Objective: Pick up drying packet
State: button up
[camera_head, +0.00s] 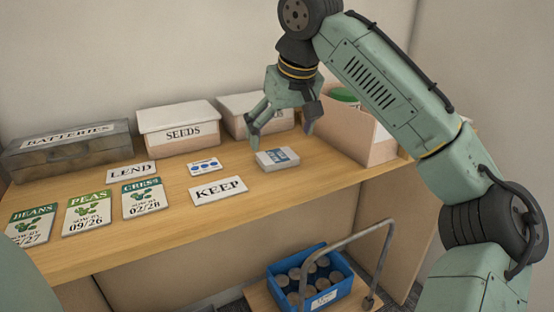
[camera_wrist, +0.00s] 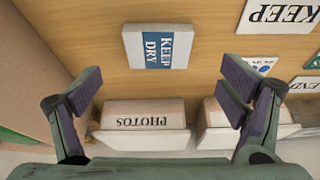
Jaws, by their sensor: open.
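The drying packet (camera_head: 278,158) is a small white packet with a blue label, lying flat on the wooden shelf right of the KEEP card. My gripper (camera_head: 281,131) is open and empty, above and just behind the packet in the head view. In the wrist view my gripper's two fingers (camera_wrist: 160,93) are spread wide, with nothing between the pads.
LEND (camera_head: 131,172) and KEEP (camera_head: 218,190) cards lie nearby. A large carton (camera_head: 362,135) stands right.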

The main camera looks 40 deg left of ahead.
aim_at(276, 154)
jog(key=x, duration=0.5)
jog(key=shift+w+a+f, duration=0.2)
jog(key=shift+f, duration=0.05)
jog(key=c, duration=1.2)
